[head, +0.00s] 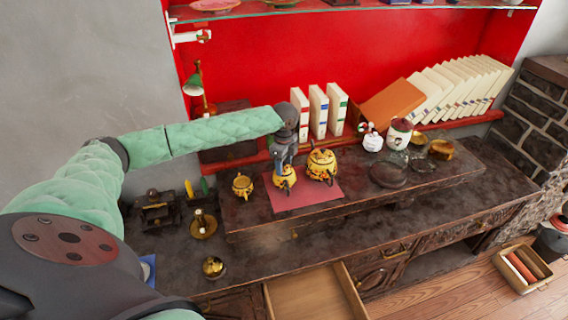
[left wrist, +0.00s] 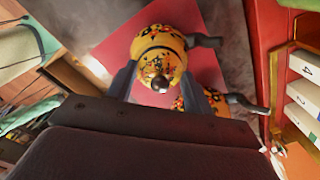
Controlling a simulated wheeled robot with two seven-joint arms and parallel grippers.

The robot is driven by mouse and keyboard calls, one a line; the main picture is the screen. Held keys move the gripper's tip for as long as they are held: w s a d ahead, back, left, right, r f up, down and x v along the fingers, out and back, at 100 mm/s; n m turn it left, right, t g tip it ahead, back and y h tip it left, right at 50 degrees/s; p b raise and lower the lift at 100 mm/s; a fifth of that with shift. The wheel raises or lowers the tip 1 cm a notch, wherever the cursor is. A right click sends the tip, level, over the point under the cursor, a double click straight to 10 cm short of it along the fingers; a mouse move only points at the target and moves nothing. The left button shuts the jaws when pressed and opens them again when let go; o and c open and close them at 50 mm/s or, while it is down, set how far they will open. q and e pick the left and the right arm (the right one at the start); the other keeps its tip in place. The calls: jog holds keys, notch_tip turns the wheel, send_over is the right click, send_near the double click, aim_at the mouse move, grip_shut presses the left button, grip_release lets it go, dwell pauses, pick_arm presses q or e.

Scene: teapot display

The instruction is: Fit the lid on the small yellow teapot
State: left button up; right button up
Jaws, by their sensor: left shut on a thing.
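The small yellow teapot (head: 287,184), patterned with dark and red, stands on a red mat (head: 305,198). In the left wrist view its body (left wrist: 163,37) shows with a dark spout to the right. My left gripper (head: 283,165) is directly above it, pointing down. Its fingers are shut on the yellow lid (left wrist: 158,66), which has a dark round knob toward the camera. The lid is over the teapot's top; whether it is seated or slightly above the rim, I cannot tell. My right gripper is not in view.
A larger yellow teapot (head: 322,166) stands close on the right. A small yellow pot (head: 242,186) is to the left. Books (head: 318,112) stand on the shelf behind. An open drawer (head: 315,295) juts out in front.

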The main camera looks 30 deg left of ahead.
pick_arm(q)
jog(key=shift+f, duration=0.2)
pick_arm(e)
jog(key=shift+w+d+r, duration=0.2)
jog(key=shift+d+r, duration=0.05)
pick_arm(q)
jog(key=o, duration=1.1)
jog(key=shift+c, duration=0.2)
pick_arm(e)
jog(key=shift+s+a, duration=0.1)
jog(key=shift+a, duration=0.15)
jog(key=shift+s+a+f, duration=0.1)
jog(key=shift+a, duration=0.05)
